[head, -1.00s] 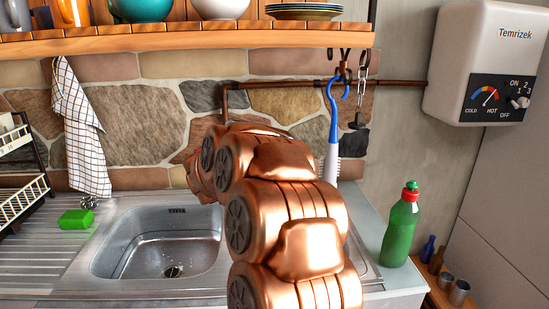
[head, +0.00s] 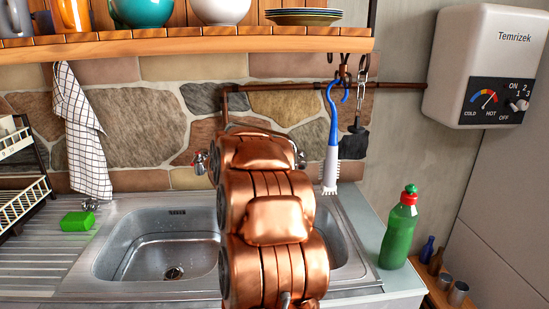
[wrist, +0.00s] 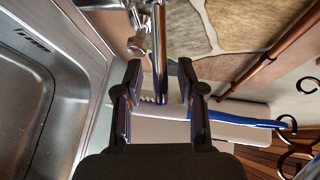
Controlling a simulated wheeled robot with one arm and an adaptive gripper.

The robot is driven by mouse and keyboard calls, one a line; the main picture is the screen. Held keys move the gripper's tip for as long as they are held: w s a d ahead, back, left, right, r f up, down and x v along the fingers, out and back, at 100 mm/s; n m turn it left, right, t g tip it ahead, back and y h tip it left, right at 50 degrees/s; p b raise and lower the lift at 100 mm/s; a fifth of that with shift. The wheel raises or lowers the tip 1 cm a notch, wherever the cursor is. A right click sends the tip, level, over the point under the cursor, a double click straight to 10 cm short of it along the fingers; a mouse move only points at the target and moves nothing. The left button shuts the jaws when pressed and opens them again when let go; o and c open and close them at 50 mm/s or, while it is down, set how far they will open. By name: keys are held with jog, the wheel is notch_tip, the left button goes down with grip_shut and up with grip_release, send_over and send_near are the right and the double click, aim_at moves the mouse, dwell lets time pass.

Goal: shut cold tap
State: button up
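The metal tap stands behind the sink, mostly hidden by my copper arm in the head view. One tap handle (head: 200,163) shows left of my arm, and part of another (head: 301,158) shows on its right. I cannot tell which is the cold one. In the wrist view a chrome tap knob (wrist: 138,46) and an upright chrome pipe (wrist: 160,50) lie ahead of my gripper (wrist: 160,68). My gripper is open, its fingers apart on either side of the pipe's line. I cannot tell whether they touch anything. The head view hides my gripper.
A blue-and-white brush (head: 331,140) hangs from a hook right of my arm; it also shows behind my fingers in the wrist view (wrist: 235,112). The sink basin (head: 150,245) is below. A green bottle (head: 399,232) stands right. A wooden shelf (head: 200,43) runs above.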

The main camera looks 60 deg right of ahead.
jog(key=shift+c, duration=0.2)
grip_shut()
dwell(0.6)
